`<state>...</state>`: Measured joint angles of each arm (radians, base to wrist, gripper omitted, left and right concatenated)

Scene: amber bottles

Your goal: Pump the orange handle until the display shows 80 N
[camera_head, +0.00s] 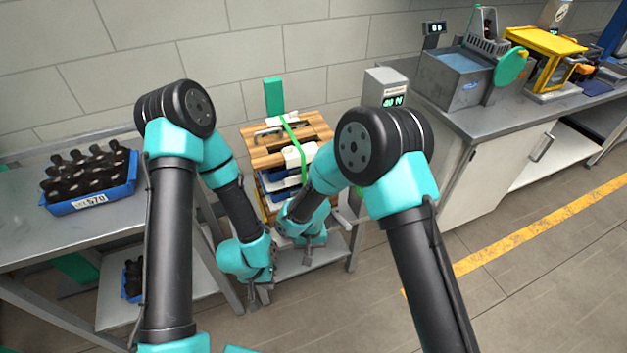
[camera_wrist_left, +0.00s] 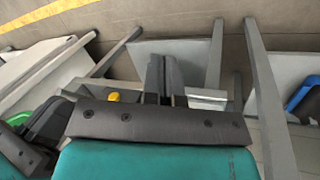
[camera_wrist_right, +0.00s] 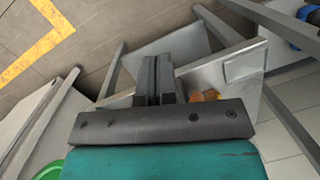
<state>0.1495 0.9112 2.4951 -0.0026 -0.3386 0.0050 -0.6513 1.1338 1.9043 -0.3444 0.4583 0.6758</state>
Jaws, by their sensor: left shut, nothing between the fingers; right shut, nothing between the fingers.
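The display (camera_head: 393,100) on a grey box behind my right arm shows small lit characters that look like 40 N; the first digit is hard to read. An orange, rounded part, perhaps the handle, shows beside my right gripper's fingers in the right wrist view (camera_wrist_right: 207,96). A yellow-orange bit (camera_wrist_left: 113,97) shows in the left wrist view, left of the fingers. My left gripper (camera_head: 254,303) is shut and empty, low in front of the strapped stack. My right gripper (camera_head: 308,262) is shut and empty, beside it to the right. My arms hide much of the stack's front.
A wooden-topped stack (camera_head: 262,157) with a green strap stands on a low grey stand. A blue crate (camera_head: 95,200) of dark bottles sits on the left table. A grey bench (camera_head: 480,125) with machines is at right. The floor at right is clear.

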